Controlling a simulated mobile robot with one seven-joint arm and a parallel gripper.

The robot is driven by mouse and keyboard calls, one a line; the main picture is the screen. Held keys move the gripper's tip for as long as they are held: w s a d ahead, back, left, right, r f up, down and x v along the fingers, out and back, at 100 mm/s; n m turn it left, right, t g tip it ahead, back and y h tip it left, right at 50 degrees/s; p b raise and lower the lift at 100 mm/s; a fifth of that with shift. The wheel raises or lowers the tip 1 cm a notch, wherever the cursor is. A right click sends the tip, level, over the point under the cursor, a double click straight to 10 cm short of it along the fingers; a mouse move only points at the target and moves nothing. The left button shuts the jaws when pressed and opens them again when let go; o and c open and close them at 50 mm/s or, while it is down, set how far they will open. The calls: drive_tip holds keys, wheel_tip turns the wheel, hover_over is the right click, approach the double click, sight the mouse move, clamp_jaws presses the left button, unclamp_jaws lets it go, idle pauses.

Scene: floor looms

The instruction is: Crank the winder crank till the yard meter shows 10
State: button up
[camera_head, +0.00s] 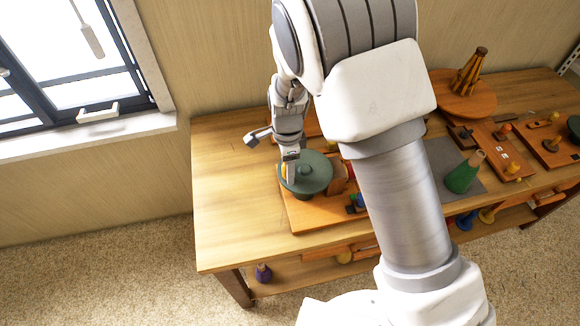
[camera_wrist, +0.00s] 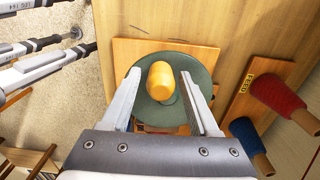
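The winder crank is a dark green disc (camera_head: 308,172) on a wooden board (camera_head: 300,218) on the table. In the wrist view the disc (camera_wrist: 195,68) carries a yellow-orange knob (camera_wrist: 161,82). My gripper (camera_head: 290,172) is over the left part of the disc. In the wrist view my gripper (camera_wrist: 160,76) is open, one finger on each side of the knob, with a gap showing on both sides. I cannot make out the yard meter or a reading in either view; my arm covers part of the bench.
The wooden table (camera_head: 235,190) is clear at the left. Right of my arm stand a green cone (camera_head: 462,176) and a round wooden stand (camera_head: 465,95). The wrist view shows a red spool (camera_wrist: 275,93) and a blue spool (camera_wrist: 245,132) near a labelled board.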

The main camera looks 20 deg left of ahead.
drive_tip(key=shift+o, duration=0.8)
drive_tip(key=shift+r, duration=0.15)
wheel_tip(320, 180, up, 7)
drive_tip(key=p, duration=0.5)
wheel_tip(320, 180, up, 17)
drive_tip(key=shift+r, duration=0.2)
